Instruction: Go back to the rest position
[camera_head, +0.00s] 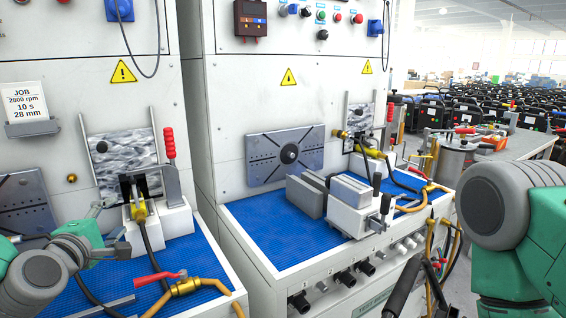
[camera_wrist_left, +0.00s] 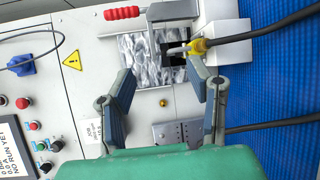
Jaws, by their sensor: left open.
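My left gripper (camera_head: 116,242) is at the lower left in the head view, beside the left test station. In the left wrist view it is open (camera_wrist_left: 160,78), with its fingers apart and nothing between them. Past the fingers, a yellow hose connector (camera_wrist_left: 197,47) sits at the white clamp fixture with a red handle (camera_wrist_left: 122,13). The same connector (camera_head: 139,210) and red handle (camera_head: 168,142) show in the head view, to the right of the gripper. My right arm is at the right. Dark finger-like parts (camera_head: 415,284) low beside it may be my right gripper; their state is unclear.
The left blue mat (camera_head: 205,262) carries a brass fitting with a red lever (camera_head: 185,287). The right blue mat (camera_head: 262,235) carries grey blocks (camera_head: 307,196) and a clamp fixture. A job card (camera_head: 25,103) hangs at the left. Machines and a workbench stand at the far right.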

